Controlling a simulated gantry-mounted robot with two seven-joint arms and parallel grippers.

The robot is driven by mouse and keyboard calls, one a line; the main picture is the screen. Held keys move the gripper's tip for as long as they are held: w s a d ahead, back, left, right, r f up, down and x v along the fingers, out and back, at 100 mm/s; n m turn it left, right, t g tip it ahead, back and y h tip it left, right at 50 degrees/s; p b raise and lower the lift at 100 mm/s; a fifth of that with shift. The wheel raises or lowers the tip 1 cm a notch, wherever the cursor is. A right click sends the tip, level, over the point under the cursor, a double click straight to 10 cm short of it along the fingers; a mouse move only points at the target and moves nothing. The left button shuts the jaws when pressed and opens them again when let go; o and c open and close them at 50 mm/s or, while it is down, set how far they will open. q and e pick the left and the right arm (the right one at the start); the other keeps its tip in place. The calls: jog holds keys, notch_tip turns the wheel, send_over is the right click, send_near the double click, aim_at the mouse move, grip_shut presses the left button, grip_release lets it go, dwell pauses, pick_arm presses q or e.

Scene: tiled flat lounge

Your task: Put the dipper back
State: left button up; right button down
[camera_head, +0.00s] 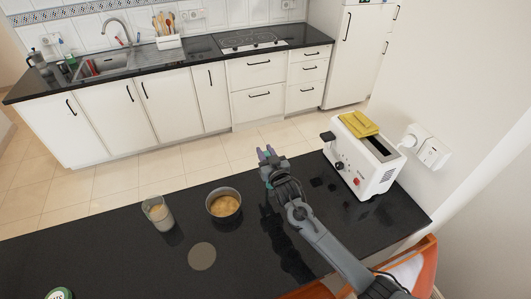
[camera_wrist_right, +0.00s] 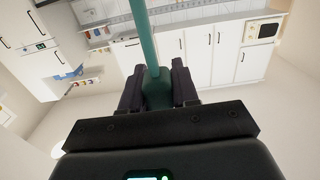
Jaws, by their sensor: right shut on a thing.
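My right gripper (camera_head: 267,157) is above the far edge of the dark counter, between the bowl and the toaster. In the right wrist view, my right gripper (camera_wrist_right: 158,90) is shut on a teal handle (camera_wrist_right: 147,40), which I take to be the dipper. The handle's shaft runs up out of the top of that view; its far end is not seen there. In the head view the dipper is hard to make out at the gripper. A grey round bowl (camera_head: 224,204) with tan contents stands left of the gripper, apart from it. My left gripper is not in view.
A glass (camera_head: 158,214) stands left of the bowl. A flat round disc (camera_head: 202,256) lies on the dark counter (camera_head: 110,245) nearer me. A white toaster (camera_head: 363,160) with a yellow item (camera_head: 358,124) on top stands right of the gripper. An orange chair (camera_head: 424,262) is at lower right.

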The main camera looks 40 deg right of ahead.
jog(key=c, duration=1.3)
grip_release()
jog(key=shift+f, duration=0.1)
jog(key=o, duration=0.5)
jog(key=shift+c, duration=0.2)
